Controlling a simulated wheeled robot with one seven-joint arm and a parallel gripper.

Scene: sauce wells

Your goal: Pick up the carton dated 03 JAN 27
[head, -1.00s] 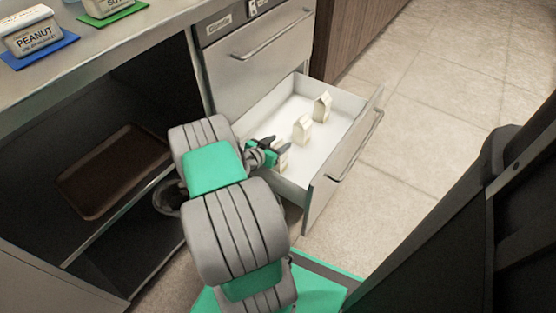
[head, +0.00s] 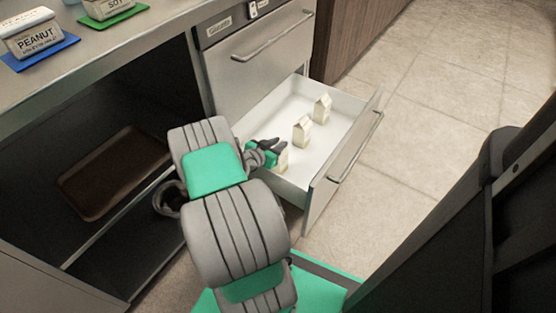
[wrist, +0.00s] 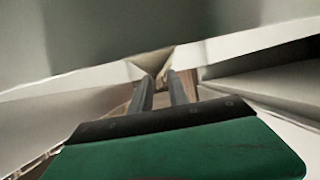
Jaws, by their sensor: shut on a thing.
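Three small cream cartons stand in the open white drawer (head: 335,152). My gripper (head: 277,147) is at the nearest carton (head: 282,160), shut on its upper part; my gripper hides some of it. In the wrist view the two fingers (wrist: 163,82) reach forward, with a small part of the carton (wrist: 150,58) between and beyond their tips. The middle carton (head: 302,132) and the far carton (head: 322,109) stand upright, apart from my gripper. No date is readable on any carton in these views.
The drawer front (head: 345,165) stands pulled out over the tiled floor. A closed drawer (head: 262,65) is above it. An open cabinet with a brown tray (head: 115,172) is at left. Tubs labelled PEANUT (head: 33,38) and SOY (head: 108,6) stand on the counter.

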